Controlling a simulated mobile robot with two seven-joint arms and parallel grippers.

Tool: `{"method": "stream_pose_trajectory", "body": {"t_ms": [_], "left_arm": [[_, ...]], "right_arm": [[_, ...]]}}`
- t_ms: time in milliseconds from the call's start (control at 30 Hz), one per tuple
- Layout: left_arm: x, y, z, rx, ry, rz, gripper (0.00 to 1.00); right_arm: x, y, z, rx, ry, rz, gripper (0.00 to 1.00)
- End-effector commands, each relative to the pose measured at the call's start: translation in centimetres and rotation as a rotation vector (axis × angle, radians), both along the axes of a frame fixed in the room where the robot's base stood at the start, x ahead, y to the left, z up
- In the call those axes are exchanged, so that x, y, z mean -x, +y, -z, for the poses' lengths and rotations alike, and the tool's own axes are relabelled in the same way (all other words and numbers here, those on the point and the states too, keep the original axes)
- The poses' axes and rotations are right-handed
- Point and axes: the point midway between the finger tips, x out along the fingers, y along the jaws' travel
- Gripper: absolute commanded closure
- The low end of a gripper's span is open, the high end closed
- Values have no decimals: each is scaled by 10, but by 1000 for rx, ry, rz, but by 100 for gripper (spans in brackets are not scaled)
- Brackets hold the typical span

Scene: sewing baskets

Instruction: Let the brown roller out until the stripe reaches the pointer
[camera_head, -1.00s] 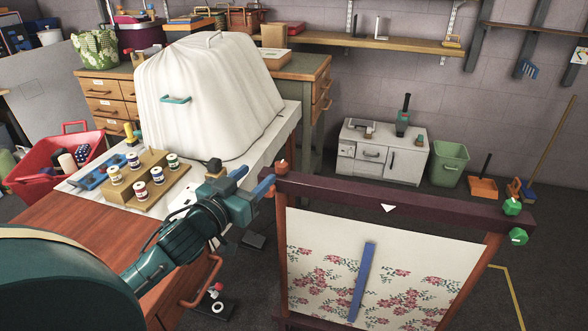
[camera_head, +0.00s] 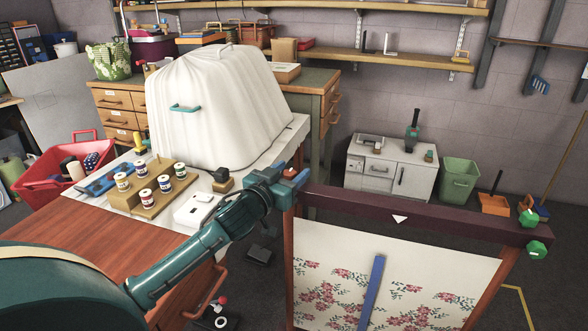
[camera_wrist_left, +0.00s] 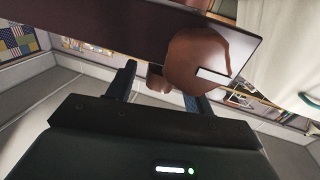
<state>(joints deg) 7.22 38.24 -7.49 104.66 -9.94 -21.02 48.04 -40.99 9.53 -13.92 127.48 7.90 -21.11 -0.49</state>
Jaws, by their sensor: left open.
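A frame holds a dark brown top beam (camera_head: 440,215) with a white triangular pointer (camera_head: 399,219) on it. Flowered cloth (camera_head: 330,255) hangs below, with a slanted blue stripe (camera_head: 371,290). The stripe's upper end is below the pointer, apart from it. My left gripper (camera_head: 295,177) is open at the beam's left end. In the left wrist view a round brown knob (camera_wrist_left: 192,58) with a white mark is close in front of the open left gripper (camera_wrist_left: 160,82); I cannot tell if they touch. My right gripper is out of view.
Green knobs (camera_head: 535,249) sit at the beam's right end. A wooden table (camera_head: 85,235) with thread spools and a white-covered bulky shape (camera_head: 215,100) is left of the frame. A white cabinet (camera_head: 388,172) and green bin (camera_head: 459,178) stand behind on open floor.

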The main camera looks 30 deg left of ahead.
Motion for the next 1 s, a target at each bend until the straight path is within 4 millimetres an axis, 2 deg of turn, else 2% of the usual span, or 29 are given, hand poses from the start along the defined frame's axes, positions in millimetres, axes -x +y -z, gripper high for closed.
{"method": "stream_pose_trajectory", "body": {"t_ms": [200,533,1000], "left_arm": [[-18,0,0,0,0,0,48],[-21,0,0,1,1,0,48],[-20,0,0,1,1,0,86]], "right_arm": [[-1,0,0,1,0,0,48],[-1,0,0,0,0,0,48],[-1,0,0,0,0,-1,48]]}}
